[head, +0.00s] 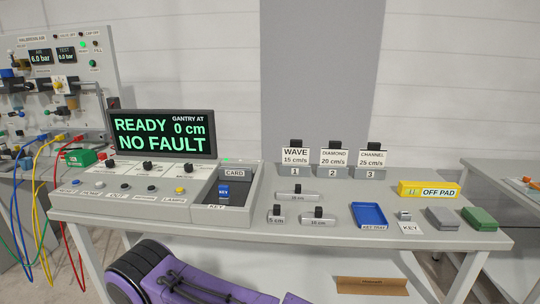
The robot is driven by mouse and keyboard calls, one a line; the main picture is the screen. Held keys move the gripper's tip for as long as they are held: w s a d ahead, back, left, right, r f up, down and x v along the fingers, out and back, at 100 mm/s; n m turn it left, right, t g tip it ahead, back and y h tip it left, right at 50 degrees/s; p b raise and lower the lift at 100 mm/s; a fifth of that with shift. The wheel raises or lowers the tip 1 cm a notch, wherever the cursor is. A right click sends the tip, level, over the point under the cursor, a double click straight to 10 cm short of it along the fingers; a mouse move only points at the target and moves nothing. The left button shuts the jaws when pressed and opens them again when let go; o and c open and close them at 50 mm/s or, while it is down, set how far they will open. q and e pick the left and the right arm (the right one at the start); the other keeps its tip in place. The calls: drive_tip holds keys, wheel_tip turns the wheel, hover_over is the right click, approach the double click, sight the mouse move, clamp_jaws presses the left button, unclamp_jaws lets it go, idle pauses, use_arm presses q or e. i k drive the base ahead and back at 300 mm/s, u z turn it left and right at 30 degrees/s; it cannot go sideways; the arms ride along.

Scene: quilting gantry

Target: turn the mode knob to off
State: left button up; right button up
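The grey control console (131,203) stands on the left part of the table. A row of three black knobs runs along its upper panel: a left knob (109,164), a middle knob (147,166) and a right knob (187,168). Their labels are too small to read, so I cannot tell which is the mode knob or where any pointer is set. The display (162,133) behind them reads READY, NO FAULT, GANTRY AT 0 cm. Neither of my grippers is in view.
Buttons line the console front, including a yellow one (180,190). A blue key (224,190) sits in the KEY bay, right of the knobs. Space above the knobs is clear.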

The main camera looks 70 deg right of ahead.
sight(188, 167)
drive_tip(key=z, duration=2.25)
